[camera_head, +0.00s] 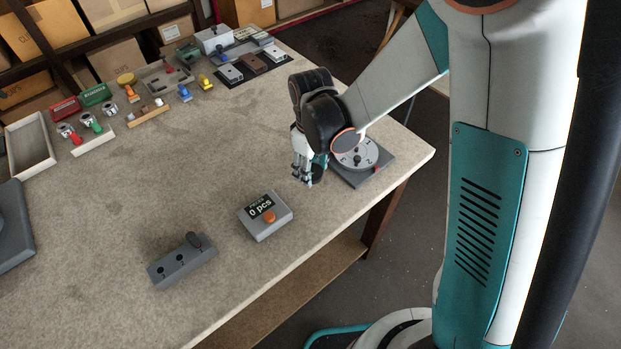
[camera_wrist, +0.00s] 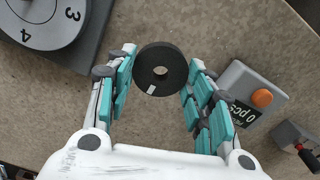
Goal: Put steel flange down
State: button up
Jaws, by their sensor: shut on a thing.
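The steel flange is a dark, flat ring with a round hole in its middle and a small pale label. In the wrist view the flange (camera_wrist: 147,58) sits between the fingertips of my gripper (camera_wrist: 160,76), which is shut on its rim from both sides. In the head view my gripper (camera_head: 308,168) points down near the table's right edge, just left of the numbered dial. The flange (camera_head: 320,173) shows there as a dark patch at the fingers, partly hidden. I cannot tell whether it touches the table (camera_head: 150,190).
The numbered dial (camera_head: 372,155) on a square grey base is close to my gripper. A counter box reading 0 pcs (camera_head: 265,228) and a grey switch box (camera_head: 183,266) stand nearer the front. A pale tray (camera_head: 45,165), stamps and blocks line the back. The table's middle is clear.

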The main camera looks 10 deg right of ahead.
jog(key=shift+f+b, duration=0.6)
jog(key=shift+f, duration=1.75)
jog(key=shift+f, duration=0.2)
jog(key=o, duration=1.3)
jog(key=shift+c, duration=0.2)
jog(key=shift+r, duration=0.1)
notch_tip(320, 180, up, 12)
jog(key=p, duration=0.3)
jog(key=shift+r, duration=0.1)
